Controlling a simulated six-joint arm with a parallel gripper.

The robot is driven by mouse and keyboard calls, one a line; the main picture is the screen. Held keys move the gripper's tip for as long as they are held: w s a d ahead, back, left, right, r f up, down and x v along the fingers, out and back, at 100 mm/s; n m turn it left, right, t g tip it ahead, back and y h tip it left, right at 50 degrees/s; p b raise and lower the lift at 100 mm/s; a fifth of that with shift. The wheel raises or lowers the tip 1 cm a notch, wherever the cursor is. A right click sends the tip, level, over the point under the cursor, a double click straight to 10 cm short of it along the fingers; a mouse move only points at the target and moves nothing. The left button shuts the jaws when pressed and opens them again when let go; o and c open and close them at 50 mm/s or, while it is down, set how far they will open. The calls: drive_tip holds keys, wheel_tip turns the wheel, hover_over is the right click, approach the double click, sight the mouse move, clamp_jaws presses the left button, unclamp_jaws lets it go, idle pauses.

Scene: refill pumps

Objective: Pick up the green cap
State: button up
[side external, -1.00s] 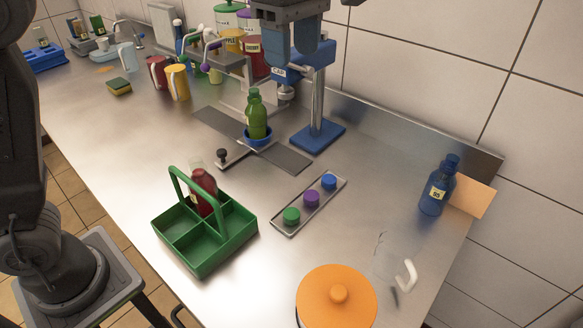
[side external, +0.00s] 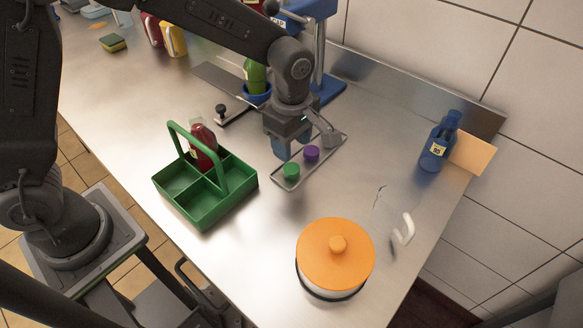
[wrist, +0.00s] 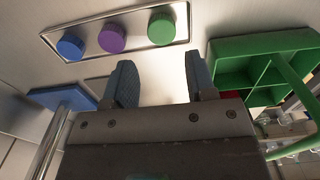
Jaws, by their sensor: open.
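The green cap (side external: 291,171) sits at the near left end of the small metal tray (side external: 287,186). It also shows in the wrist view (wrist: 162,29), at the right end of the row. The purple cap (side external: 311,153) is beside it in the middle. The blue cap (wrist: 70,46) shows at the left end in the wrist view; my arm hides it in the side view. My gripper (wrist: 157,78) is open and empty. In the side view it hangs above the back edge of the tray, apart from the green cap.
The green caddy (side external: 204,203) with a red bottle (side external: 203,146) stands left of the tray. An orange-lidded pot (side external: 335,254) is in front. A blue bottle (side external: 438,142) stands at the right. Behind my gripper, a green bottle (side external: 255,77) stands at the blue press (side external: 327,88).

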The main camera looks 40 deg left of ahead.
sight(291, 168)
drive_tip(key=shift+s+f, duration=0.1)
drive_tip(key=shift+f, duration=3.25)
drive_tip(key=shift+c, duration=0.4)
drive_tip(key=c, duration=0.5)
